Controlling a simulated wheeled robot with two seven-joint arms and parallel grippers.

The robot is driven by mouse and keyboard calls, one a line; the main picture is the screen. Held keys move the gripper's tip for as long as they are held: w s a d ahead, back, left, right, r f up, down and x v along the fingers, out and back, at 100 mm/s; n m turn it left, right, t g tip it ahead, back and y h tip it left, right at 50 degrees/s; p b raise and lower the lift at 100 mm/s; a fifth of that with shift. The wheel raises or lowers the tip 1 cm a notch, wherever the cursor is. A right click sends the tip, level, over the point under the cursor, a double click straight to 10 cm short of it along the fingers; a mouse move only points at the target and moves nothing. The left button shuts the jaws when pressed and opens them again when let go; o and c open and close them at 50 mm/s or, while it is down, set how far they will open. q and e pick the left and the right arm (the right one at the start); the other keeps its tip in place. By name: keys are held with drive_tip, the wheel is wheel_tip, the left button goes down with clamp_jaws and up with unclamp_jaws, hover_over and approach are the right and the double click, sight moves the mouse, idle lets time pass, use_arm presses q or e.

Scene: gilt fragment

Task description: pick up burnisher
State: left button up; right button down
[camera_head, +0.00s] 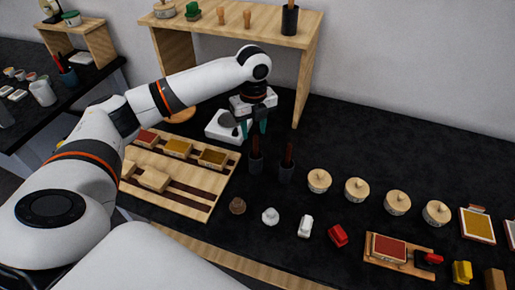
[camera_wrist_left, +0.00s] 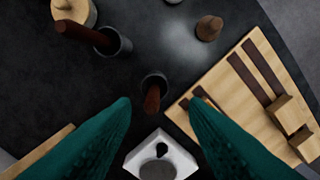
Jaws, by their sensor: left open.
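Two dark cups stand upright on the black table in the head view. Each holds a tool with a dark reddish-brown handle: the left tool (camera_head: 255,146) and the right tool (camera_head: 288,154). I cannot tell which is the burnisher. My left gripper (camera_head: 254,129) has green fingers, points down and is just above the left tool. In the left wrist view, its fingers (camera_wrist_left: 160,104) are open and apart, with the nearer tool's handle (camera_wrist_left: 152,99) showing between them. The other tool (camera_wrist_left: 83,33) leans in its cup farther off. My right gripper is not in view.
A wooden rack (camera_head: 202,206) with small boxes lies to the left. A wooden shelf (camera_head: 312,62) stands behind. Several lidded round pots (camera_head: 319,181) and small coloured items (camera_head: 338,236) lie to the right.

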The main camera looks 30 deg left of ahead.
sight(255, 146)
use_arm(q)
drive_tip(key=f, duration=0.2)
drive_tip(key=f+p, duration=0.1)
drive_tip(key=f, duration=0.2)
drive_tip(key=w+f+p, duration=0.1)
drive_tip(key=f, duration=0.1)
drive_tip(key=shift+a+f, duration=0.1)
drive_tip(key=shift+f, duration=0.7)
clamp_jaws()
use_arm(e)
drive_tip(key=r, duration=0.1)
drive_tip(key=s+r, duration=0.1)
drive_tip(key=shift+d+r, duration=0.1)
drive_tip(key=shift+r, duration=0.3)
